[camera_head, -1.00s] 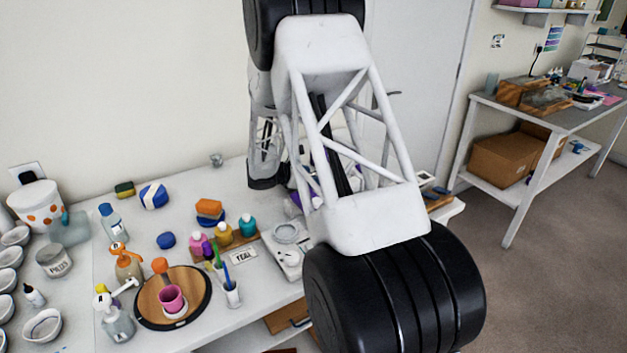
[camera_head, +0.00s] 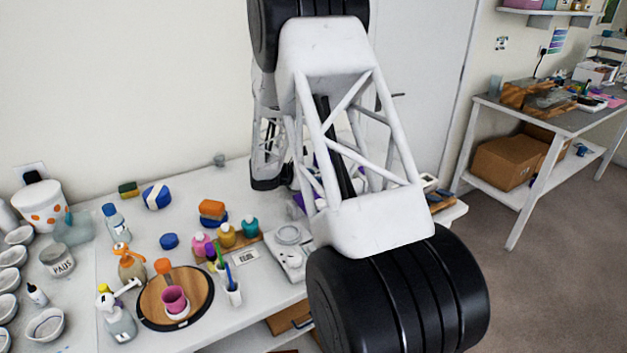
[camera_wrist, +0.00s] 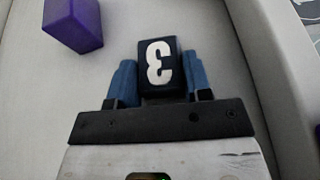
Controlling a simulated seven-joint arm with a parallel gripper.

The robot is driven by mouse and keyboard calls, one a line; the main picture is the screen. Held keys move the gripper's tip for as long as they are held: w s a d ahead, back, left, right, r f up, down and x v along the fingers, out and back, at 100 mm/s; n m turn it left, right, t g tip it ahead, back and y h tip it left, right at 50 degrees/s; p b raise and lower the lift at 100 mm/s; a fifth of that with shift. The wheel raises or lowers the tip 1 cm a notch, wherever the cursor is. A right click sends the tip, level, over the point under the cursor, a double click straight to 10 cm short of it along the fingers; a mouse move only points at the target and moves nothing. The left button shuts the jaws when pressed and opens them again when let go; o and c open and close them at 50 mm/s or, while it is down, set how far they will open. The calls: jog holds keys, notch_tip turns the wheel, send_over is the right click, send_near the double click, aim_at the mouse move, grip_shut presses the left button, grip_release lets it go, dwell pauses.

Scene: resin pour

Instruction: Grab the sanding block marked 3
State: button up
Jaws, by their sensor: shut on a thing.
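Whether the block touches the surface below I cannot tell. In the head view my arm hides my gripper and the block.
A purple block (camera_wrist: 73,24) lies to the upper left in the wrist view. In the head view, paint bottles (camera_head: 227,235), a round wooden board (camera_head: 148,305) and a blue-and-white block (camera_head: 157,196) stand left of my arm. A second table (camera_head: 590,122) is at the right.

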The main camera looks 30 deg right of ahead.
jog(key=shift+r, duration=4.95)
